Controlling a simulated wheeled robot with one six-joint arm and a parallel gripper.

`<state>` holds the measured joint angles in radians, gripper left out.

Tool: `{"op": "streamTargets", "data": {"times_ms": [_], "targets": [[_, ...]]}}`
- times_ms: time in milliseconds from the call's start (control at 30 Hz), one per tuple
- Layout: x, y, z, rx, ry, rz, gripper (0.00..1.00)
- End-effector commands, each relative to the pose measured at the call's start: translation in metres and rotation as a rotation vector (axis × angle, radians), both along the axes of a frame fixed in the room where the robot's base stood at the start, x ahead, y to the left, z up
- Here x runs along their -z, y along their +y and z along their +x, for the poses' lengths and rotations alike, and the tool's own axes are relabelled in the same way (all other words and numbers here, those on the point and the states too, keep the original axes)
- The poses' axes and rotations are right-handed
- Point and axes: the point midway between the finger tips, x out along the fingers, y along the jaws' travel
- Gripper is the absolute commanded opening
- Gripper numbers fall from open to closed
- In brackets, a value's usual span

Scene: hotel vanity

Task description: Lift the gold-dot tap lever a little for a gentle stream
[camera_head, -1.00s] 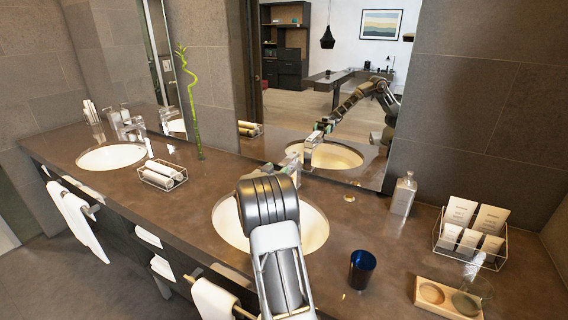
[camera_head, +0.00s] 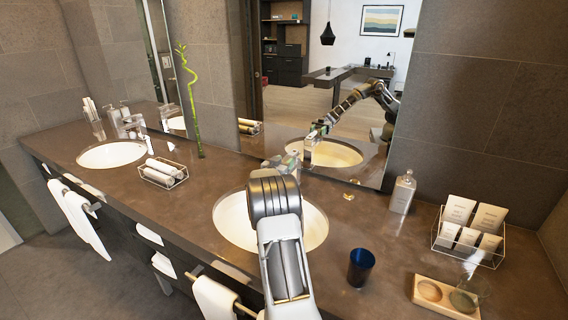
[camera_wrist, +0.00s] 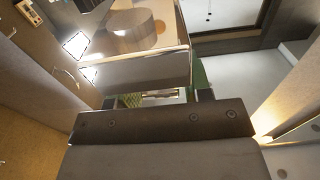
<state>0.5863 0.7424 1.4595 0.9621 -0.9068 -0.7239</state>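The near sink's silver tap (camera_head: 283,162) stands at the back of the basin, partly hidden behind my arm's wrist. In the wrist view a broad grey metal piece (camera_wrist: 140,70), apparently part of this tap, lies just beyond my gripper (camera_wrist: 160,97). The dark finger ends and green pads stand apart, so the gripper looks open. Contact with the tap cannot be told. In the head view the gripper is hidden behind the wrist; its mirror image shows close to the tap's reflection. A second tap (camera_head: 130,126) stands at the far-left sink. No gold dot is clear on either tap.
The near basin (camera_head: 314,226) lies under my arm. A towel basket (camera_head: 180,174) is left. The mirror (camera_head: 350,100) stands close behind the tap.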

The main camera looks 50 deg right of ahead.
Motion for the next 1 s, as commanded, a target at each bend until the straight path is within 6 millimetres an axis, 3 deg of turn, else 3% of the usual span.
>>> {"op": "streamTargets", "data": {"times_ms": [467, 633, 800, 1000], "targets": [[0.000, 0.000, 0.000, 0.000, 0.000, 0.000, 0.00], [-0.003, 0.000, 0.000, 0.000, -0.001, -0.001, 0.00], [-0.021, -0.002, 0.001, 0.000, -0.002, -0.005, 0.00], [-0.020, -0.002, 0.001, 0.000, -0.004, -0.008, 0.00]]}}
